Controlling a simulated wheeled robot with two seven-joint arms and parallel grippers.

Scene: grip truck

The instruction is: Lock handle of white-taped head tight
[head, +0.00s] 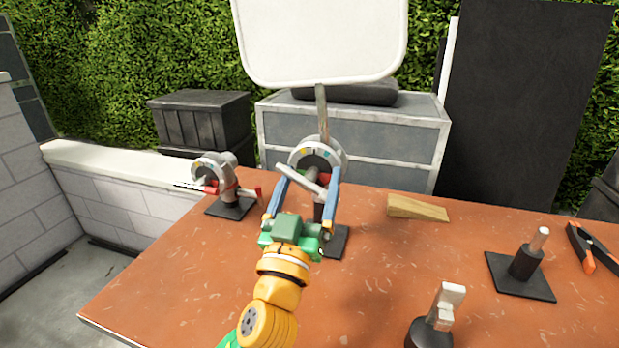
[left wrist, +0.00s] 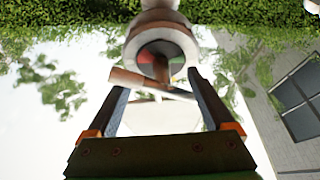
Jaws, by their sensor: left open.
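A round grip head (head: 333,150) with a pale rim and coloured marks stands on a dark base plate near the table's middle, holding the post of a white panel. Its pale bar handle (head: 297,181) slants down to the right across the front; white tape cannot be told apart from it. My left gripper (head: 308,176) is open, its blue fingers on either side of the handle. In the left wrist view, the handle (left wrist: 152,84) crosses between the fingertips below the head's dark face (left wrist: 160,50); contact cannot be told. My right gripper is out of view.
A second head with red handles (head: 214,170) stands to the left. A wooden wedge (head: 418,209), a black stand with a pin (head: 526,262), a clamp (head: 582,247) and a grey-topped piece (head: 447,303) are on the right. The white panel (head: 320,40) rises above. The table's front left is clear.

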